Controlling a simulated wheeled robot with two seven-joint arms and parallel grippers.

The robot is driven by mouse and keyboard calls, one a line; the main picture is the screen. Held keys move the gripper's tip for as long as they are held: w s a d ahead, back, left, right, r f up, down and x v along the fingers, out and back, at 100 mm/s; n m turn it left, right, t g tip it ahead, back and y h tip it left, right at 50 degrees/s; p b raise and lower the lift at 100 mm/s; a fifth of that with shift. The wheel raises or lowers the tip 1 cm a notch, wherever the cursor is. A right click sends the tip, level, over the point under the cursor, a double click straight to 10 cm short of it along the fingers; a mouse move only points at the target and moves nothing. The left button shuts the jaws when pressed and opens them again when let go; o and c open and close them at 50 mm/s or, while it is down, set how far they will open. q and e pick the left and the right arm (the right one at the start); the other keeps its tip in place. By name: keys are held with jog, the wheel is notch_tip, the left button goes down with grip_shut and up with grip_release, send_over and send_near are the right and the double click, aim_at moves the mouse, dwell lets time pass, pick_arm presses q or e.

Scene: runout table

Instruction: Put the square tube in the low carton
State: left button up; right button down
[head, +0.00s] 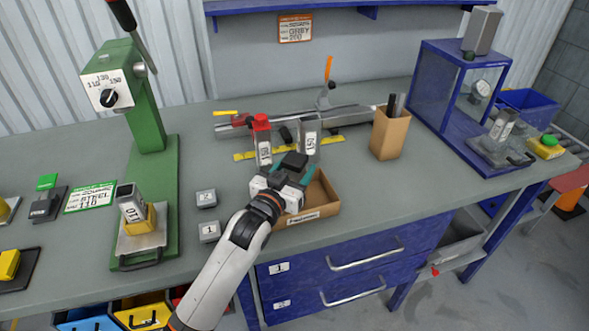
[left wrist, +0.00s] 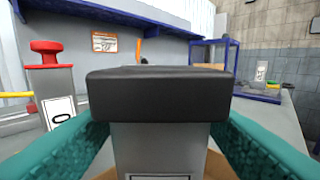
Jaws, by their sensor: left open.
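The low carton (head: 322,207), an open brown box with a label on its front, sits near the table's front edge. My left gripper (head: 292,173) is over its back left part, with its teal fingers open. A grey square tube with a black cap (head: 295,160) stands upright between the fingers. In the left wrist view, the black cap (left wrist: 158,95) and the grey tube (left wrist: 160,148) below it fill the middle, with a finger on each side. Brown carton shows low behind the tube. The tube's foot is hidden, so I cannot tell what it rests on.
A red-capped grey piece (head: 263,145) and a grey labelled piece (head: 309,137) stand behind the gripper near a yellow strip (head: 244,156). A taller carton (head: 389,136) stands right. A green press (head: 148,150) stands left. The table right of the low carton is clear.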

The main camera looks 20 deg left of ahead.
pick_arm(q)
jog(key=shift+r, duration=0.1)
jog(key=shift+s, duration=0.3)
jog(key=s+a+b, duration=0.1)
jog(key=s+a, duration=0.1)
jog(key=s, duration=0.9)
jog(key=shift+s, duration=0.15)
